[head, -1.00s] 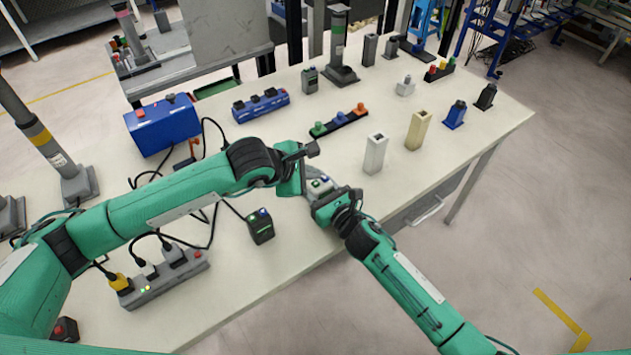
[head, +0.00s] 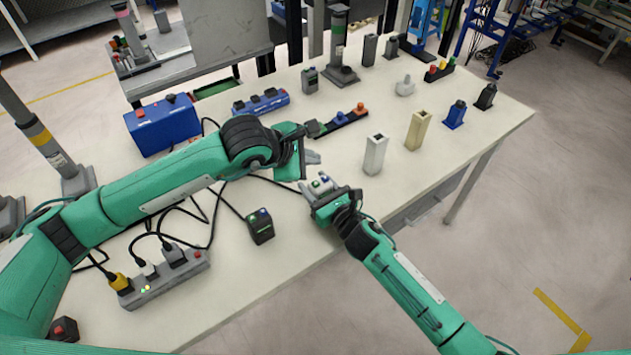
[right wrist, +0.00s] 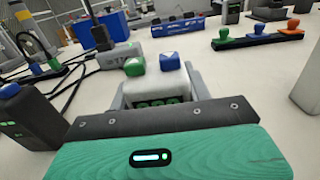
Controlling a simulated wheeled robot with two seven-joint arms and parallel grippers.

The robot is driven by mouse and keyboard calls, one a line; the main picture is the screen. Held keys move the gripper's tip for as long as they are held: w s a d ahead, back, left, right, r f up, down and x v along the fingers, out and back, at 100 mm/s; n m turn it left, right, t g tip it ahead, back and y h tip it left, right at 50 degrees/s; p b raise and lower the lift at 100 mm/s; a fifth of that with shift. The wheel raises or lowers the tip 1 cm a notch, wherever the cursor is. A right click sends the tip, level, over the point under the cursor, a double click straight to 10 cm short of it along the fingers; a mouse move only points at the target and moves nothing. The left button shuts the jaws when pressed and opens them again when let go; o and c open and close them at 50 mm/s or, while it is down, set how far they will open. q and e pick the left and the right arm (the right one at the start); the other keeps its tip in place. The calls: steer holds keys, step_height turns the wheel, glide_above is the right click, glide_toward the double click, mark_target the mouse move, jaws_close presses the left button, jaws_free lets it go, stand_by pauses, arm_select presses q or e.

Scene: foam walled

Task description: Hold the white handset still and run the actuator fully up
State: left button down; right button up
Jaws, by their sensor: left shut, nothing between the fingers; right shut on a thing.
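The white handset (head: 321,183), with a green and a blue button on top, is at the table's near edge. My right gripper (head: 316,189) is shut on it. In the right wrist view the white handset (right wrist: 160,90) sits between the fingers, buttons facing up and uncovered. My left gripper (head: 312,157) is shut and empty, just beyond the handset and apart from it. Grey columns stand at the left (head: 42,135), with a yellow band, and at the back (head: 338,45), with a green band. I cannot tell which is the handset's actuator.
A black box with buttons (head: 260,226) and a power strip (head: 165,278) with cables lie to the left. A blue box (head: 162,125) stands behind. A button bar (head: 335,122) and white (head: 375,155) and cream (head: 418,130) posts stand beyond and right.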

steer(key=o, duration=1.1)
